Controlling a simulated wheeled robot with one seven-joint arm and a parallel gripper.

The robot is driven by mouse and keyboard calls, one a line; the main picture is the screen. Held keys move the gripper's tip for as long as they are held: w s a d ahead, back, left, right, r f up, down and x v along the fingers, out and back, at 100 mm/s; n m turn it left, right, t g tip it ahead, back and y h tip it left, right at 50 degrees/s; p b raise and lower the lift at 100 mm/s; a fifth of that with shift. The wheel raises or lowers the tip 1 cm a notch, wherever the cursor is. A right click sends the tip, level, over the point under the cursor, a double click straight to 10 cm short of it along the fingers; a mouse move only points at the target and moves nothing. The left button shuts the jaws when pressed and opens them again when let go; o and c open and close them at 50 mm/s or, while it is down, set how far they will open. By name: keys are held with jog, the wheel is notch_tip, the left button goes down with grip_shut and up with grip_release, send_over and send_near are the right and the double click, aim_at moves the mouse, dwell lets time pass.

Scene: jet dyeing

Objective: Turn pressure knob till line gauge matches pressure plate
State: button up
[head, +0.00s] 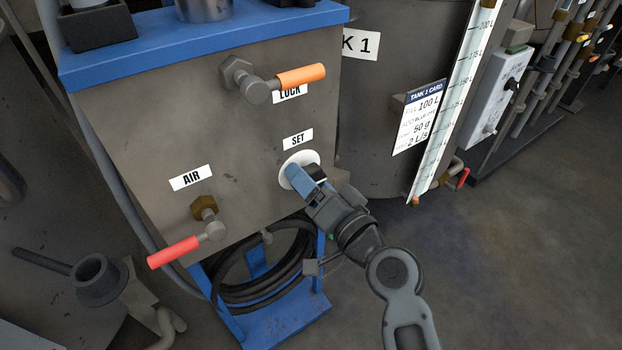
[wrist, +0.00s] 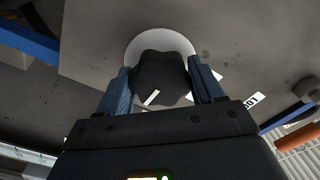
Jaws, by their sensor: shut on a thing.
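The pressure knob (wrist: 160,78) is a dark, lobed knob with a white pointer mark, on a white round plate (wrist: 141,46) on the panel. My gripper (wrist: 160,88) has its two blue fingers on either side of the knob and is shut on it. In the head view the white plate (head: 285,172) sits below the SET label (head: 298,139), and my gripper (head: 303,177) covers the knob. The line gauge and the pressure plate are not in view.
On the same panel are the orange LOCK lever (head: 301,76) and the red AIR lever (head: 174,252). A coiled black hose (head: 225,285) hangs below. At right stands a tank with a card (head: 417,118) and a scale strip (head: 452,110). Floor at lower right is clear.

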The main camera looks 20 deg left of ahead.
jog(key=m+p, duration=0.1)
jog(key=m, duration=0.4)
jog(key=shift+s+m+p, duration=0.1)
jog(key=shift+m+p, duration=0.2)
jog(key=shift+p, duration=0.1)
jog(key=shift+f+m+p, duration=0.1)
jog(key=shift+m+p, duration=0.65)
jog(key=shift+m, duration=1.45)
jog(key=shift+s+a, duration=0.1)
jog(key=o, duration=1)
jog(key=v, duration=0.7)
jog(key=shift+s+d, duration=0.15)
jog(key=shift+d, duration=0.25)
